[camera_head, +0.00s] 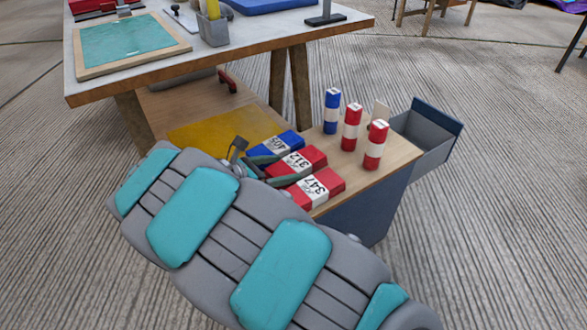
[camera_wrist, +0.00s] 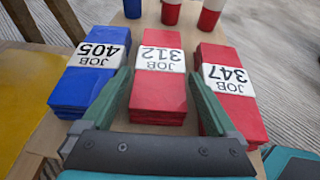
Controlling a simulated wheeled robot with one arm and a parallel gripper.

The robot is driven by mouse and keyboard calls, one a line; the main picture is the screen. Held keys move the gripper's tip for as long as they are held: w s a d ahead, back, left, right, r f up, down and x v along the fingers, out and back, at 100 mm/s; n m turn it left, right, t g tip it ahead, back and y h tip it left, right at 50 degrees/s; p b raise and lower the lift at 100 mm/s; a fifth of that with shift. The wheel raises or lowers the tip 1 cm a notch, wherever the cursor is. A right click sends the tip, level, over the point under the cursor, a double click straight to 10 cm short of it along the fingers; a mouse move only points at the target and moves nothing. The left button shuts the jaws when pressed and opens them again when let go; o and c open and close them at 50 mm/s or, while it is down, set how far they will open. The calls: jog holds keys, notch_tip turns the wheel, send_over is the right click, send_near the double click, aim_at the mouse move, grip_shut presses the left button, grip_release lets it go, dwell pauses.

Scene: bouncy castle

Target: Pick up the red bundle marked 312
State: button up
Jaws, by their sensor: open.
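The red bundle marked 312 (camera_wrist: 158,92) lies in the middle of three banded bundles in the wrist view. It also shows in the head view (camera_head: 305,157), partly hidden by my gripper. My gripper (camera_wrist: 162,85) is open, with one green finger along each side of the 312 bundle. The left finger lies between it and the blue bundle marked 405 (camera_wrist: 82,85). The right finger lies between it and the red bundle marked 347 (camera_wrist: 236,105). Whether the fingers touch any bundle I cannot tell.
Red-and-white rolls (camera_head: 350,128) and a blue-and-white roll (camera_head: 332,112) stand behind the bundles on the wooden cabinet top (camera_head: 398,147). A yellow sheet (camera_head: 200,136) lies left. An open drawer (camera_head: 422,140) juts out right. A large workbench (camera_head: 225,52) stands behind.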

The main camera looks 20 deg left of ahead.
aim_at(287, 167)
jog(key=shift+x, duration=1.5)
jog(key=shift+r, duration=0.1)
jog(key=c, duration=1.2)
jog(key=shift+o, duration=0.2)
